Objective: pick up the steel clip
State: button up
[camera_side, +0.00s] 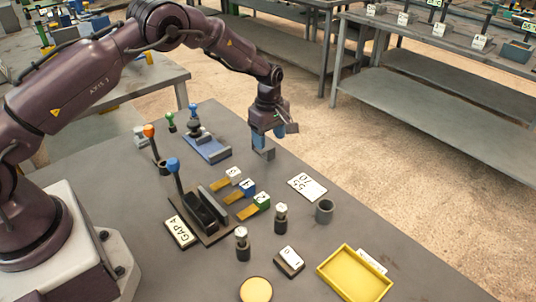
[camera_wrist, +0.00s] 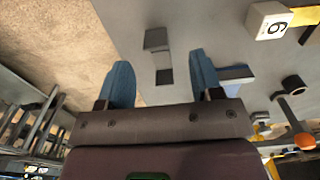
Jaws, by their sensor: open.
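The steel clip (camera_side: 264,153) is a small grey bent piece on the table, near the table's far right edge. My gripper (camera_side: 274,134) points down just above it, with its blue fingers apart. In the wrist view the clip (camera_wrist: 157,40) shows as a grey angled piece, partly ahead of the gap between the two blue fingertips (camera_wrist: 160,62). Its lower part reaches into that gap. Neither finger appears to touch it. Whether the fingertips are level with the clip or above it I cannot tell.
A blue plate fixture (camera_side: 207,148) stands left of the clip. Number-tagged blocks, one green (camera_side: 261,201), lie nearer the camera with a white card (camera_side: 307,187), a grey cup (camera_side: 324,211) and a yellow tray (camera_side: 354,274). A black slotted rack (camera_side: 203,211) stands at the left.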

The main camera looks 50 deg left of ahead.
aim_at(271, 150)
jog(key=f, duration=0.5)
jog(key=shift+w+d+f, duration=0.15)
jog(key=shift+w, duration=0.1)
jog(key=c, duration=1.1)
jog(key=shift+o, duration=0.2)
